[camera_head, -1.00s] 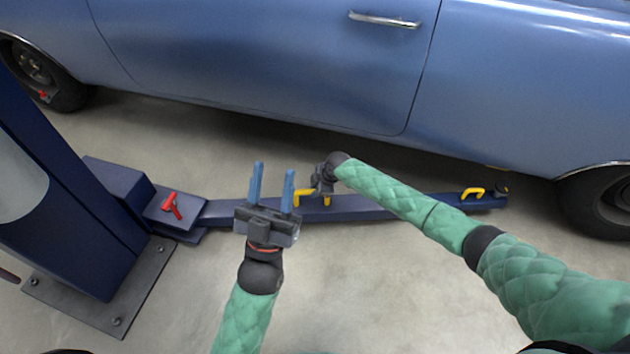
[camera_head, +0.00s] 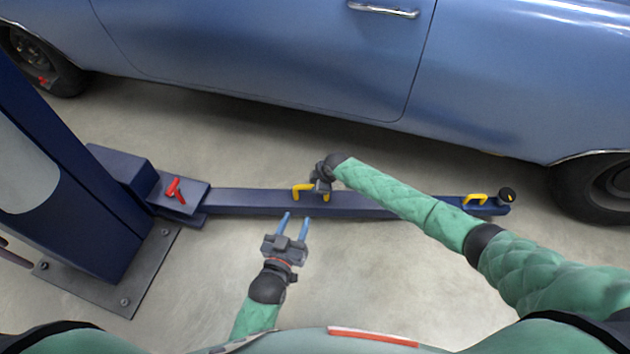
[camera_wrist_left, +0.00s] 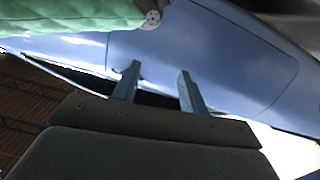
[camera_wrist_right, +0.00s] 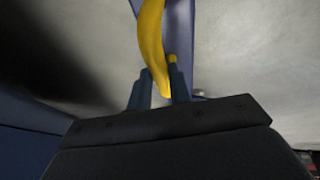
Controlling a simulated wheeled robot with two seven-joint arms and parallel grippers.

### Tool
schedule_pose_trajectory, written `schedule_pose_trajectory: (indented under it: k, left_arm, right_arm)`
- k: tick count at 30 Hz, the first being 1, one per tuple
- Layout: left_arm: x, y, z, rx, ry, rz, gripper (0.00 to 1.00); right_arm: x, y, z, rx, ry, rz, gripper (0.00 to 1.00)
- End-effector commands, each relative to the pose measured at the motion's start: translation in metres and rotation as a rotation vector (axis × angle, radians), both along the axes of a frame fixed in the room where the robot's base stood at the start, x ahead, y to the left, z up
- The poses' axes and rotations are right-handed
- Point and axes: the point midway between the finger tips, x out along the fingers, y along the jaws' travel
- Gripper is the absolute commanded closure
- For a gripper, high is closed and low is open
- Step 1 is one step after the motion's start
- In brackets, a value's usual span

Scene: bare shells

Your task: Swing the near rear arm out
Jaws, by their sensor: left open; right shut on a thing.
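The near rear arm (camera_head: 260,202) is a long dark blue beam. It runs low over the floor from the lift post's foot to the right. It carries a yellow handle (camera_head: 302,190) near its middle and another yellow handle (camera_head: 475,198) near its tip, beside a round black pad (camera_head: 506,194). My right gripper (camera_head: 322,186) is shut on the middle yellow handle, which also shows between its fingers in the right wrist view (camera_wrist_right: 153,45). My left gripper (camera_head: 295,222) is open and empty, on the near side of the beam. In the left wrist view its fingers (camera_wrist_left: 158,88) have nothing between them.
A blue car (camera_head: 270,60) stands beyond the beam, its wheel (camera_head: 600,190) near the beam's tip. The dark blue post (camera_head: 60,180) stands at left on a bolted plate (camera_head: 125,280). A red lever (camera_head: 174,190) sits at the beam's root. Near floor is open.

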Motion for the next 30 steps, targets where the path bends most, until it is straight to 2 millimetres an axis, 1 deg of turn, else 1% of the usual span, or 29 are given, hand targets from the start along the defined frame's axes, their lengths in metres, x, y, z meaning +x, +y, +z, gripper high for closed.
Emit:
schedule_pose_trajectory:
  k: [1,3,9,11,15,21,23,24,26,28,30]
  left_arm:
    - [-0.004,0.000,-0.014,0.011,0.045,-0.004,0.57]
    - [-0.011,0.000,-0.033,0.024,0.107,-0.008,0.57]
    - [-0.035,0.003,-0.089,0.063,0.286,-0.023,0.57]
    - [-0.043,0.004,-0.104,0.075,0.339,-0.028,0.57]
    - [-0.066,0.006,-0.140,0.100,0.465,-0.040,0.57]
    - [-0.106,0.011,-0.182,0.136,0.647,-0.059,0.57]
    - [-0.120,0.013,-0.193,0.148,0.704,-0.066,0.57]
    - [-0.130,0.014,-0.198,0.155,0.745,-0.070,0.57]
    - [-0.139,0.015,-0.200,0.162,0.782,-0.075,0.57]
    - [-0.143,0.015,-0.195,0.165,0.800,-0.078,0.57]
    - [-0.142,0.015,-0.185,0.166,0.804,-0.081,0.57]
  right_arm:
    - [-0.005,0.002,-0.001,0.000,0.004,0.000,1.00]
    - [-0.009,0.002,-0.001,0.002,0.006,-0.006,1.00]
    - [-0.017,0.003,-0.001,0.001,0.005,-0.020,1.00]
    - [-0.019,0.004,0.000,0.001,0.004,-0.024,1.00]
    - [-0.027,0.005,0.000,0.002,0.005,-0.036,1.00]
    - [-0.041,0.007,0.001,0.003,0.005,-0.059,1.00]
    - [-0.048,0.007,0.002,0.002,0.007,-0.071,1.00]
    - [-0.054,0.008,0.003,0.002,0.007,-0.079,1.00]
    - [-0.063,0.010,0.003,0.003,0.008,-0.094,1.00]
    - [-0.073,0.012,0.003,0.004,0.008,-0.113,1.00]
    - [-0.084,0.014,0.003,0.003,0.008,-0.130,1.00]
